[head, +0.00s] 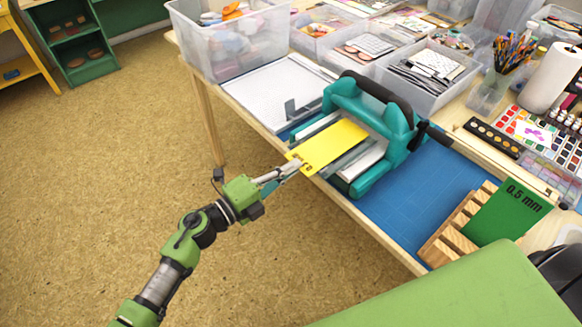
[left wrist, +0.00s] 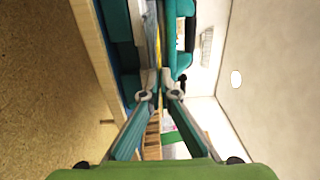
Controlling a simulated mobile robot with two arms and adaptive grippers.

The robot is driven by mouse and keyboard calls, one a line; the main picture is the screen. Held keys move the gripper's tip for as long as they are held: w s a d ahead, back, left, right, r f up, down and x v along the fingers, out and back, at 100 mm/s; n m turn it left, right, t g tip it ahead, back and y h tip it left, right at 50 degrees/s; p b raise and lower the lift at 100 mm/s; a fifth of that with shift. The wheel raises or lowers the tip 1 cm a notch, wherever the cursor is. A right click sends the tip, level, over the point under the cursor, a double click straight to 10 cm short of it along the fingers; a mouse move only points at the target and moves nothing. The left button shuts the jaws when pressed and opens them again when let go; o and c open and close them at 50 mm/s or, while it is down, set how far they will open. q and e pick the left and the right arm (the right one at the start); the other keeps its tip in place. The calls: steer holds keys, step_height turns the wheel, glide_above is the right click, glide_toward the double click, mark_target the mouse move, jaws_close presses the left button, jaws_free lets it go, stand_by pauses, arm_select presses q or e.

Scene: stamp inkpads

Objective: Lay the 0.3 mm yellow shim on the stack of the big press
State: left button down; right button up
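The yellow shim (head: 335,143) is a thin flat plate reaching into the opening of the teal big press (head: 402,118). It lies over the grey and white plates of the press stack (head: 364,163); whether it touches them I cannot tell. My left gripper (head: 293,168) is shut on the shim's near edge, at the front of the press. Dark marks by that edge are too small to read. In the left wrist view the fingertips (left wrist: 158,74) come together on the shim (left wrist: 158,45), seen edge-on as a thin yellow strip. My right gripper is not in view.
A wooden rack (head: 452,232) holds a green shim (head: 505,211) marked 0.5 mm at the table's right front. The blue mat (head: 420,190) is bare between rack and press. A white tray (head: 277,92) lies left of the press, with clear plastic bins (head: 232,42) behind.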

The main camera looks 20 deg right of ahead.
arm_select(q)
steer(key=shift+f+b, duration=0.3)
steer(key=shift+f, duration=0.05)
stand_by(0.4)
steer(key=c, duration=2.2)
jaws_free()
steer(key=shift+a, duration=0.1)
steer(key=p+v, duration=0.1)
steer(key=v, duration=0.3)
steer(key=shift+s+a, duration=0.15)
steer(key=shift+a, duration=0.2)
